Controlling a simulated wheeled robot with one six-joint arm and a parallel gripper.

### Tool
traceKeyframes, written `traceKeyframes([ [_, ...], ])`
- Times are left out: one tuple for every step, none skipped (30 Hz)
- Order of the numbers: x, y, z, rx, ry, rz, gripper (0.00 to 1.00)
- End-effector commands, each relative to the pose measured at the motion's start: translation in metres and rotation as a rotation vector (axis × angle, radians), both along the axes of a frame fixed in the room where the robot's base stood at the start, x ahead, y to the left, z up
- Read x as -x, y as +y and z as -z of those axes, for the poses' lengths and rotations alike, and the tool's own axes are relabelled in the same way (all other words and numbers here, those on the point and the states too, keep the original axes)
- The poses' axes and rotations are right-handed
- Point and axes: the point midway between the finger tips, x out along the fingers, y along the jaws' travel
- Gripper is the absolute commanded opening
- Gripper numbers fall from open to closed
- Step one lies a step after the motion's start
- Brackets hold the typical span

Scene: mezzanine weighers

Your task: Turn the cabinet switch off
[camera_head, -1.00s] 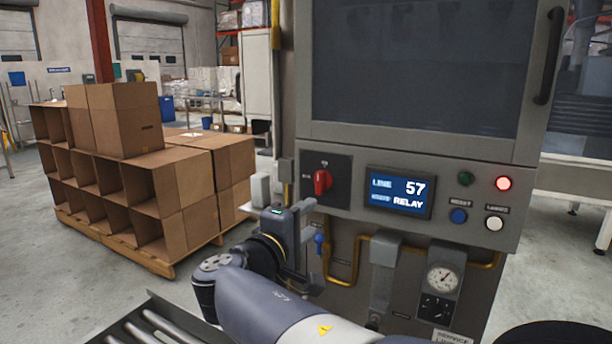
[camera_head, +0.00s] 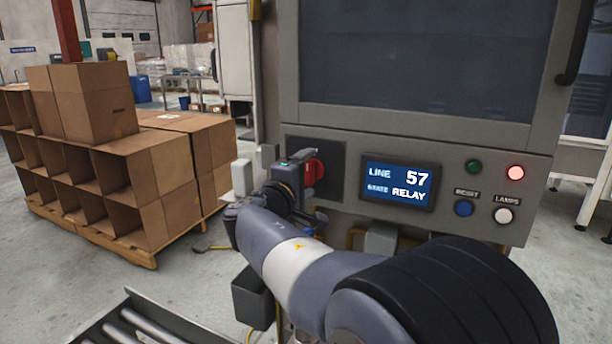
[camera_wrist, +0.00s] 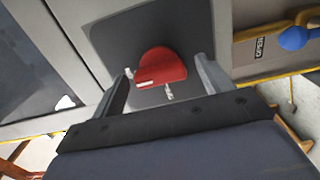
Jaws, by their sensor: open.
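The cabinet switch is a red rotary knob (camera_head: 314,172) on a dark square plate (camera_head: 331,158) at the left of the cabinet's control panel. In the wrist view the red knob (camera_wrist: 159,68) sits between the two fingers of my gripper (camera_wrist: 160,85), which are apart, one on each side of it. I see space between the knob and each finger. In the head view my gripper (camera_head: 296,168) is at the plate, partly covering the knob. White marks show beside the knob in the wrist view.
Cardboard boxes (camera_head: 100,110) stand on a pallet at left. A blue knob (camera_wrist: 293,38) shows in the wrist view.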

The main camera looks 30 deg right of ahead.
Motion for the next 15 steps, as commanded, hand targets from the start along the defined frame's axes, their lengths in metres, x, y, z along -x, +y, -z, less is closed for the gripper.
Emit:
traceKeyframes([
  [-0.0010,-0.0013,0.0000,0.000,0.000,0.000,0.75],
  [-0.0013,-0.0015,0.0001,0.000,0.000,-0.001,0.75],
  [-0.0015,-0.0016,0.0000,0.000,0.000,-0.001,0.75],
  [-0.0016,-0.0016,0.0001,0.000,0.000,-0.001,0.75],
  [-0.0015,-0.0015,0.0000,0.000,0.000,-0.001,0.75],
  [-0.0015,-0.0014,0.0000,0.000,0.000,-0.001,0.75],
  [-0.0015,-0.0014,0.0000,0.000,0.000,-0.001,0.75],
  [-0.0014,-0.0013,0.0000,0.000,0.000,-0.001,0.75],
  [-0.0013,-0.0014,0.0000,0.000,0.000,-0.001,0.73],
  [-0.0013,-0.0013,0.0000,0.000,0.000,-0.001,0.70],
  [-0.0013,-0.0013,0.0000,0.000,0.000,-0.001,0.68],
  [-0.0013,-0.0013,0.0000,0.000,0.000,-0.001,0.65],
  [-0.0013,-0.0013,0.0000,0.000,0.000,-0.001,0.62],
  [-0.0012,-0.0012,0.0000,0.000,0.000,-0.001,0.60],
  [-0.0012,-0.0012,0.0000,0.000,0.000,-0.001,0.57],
])
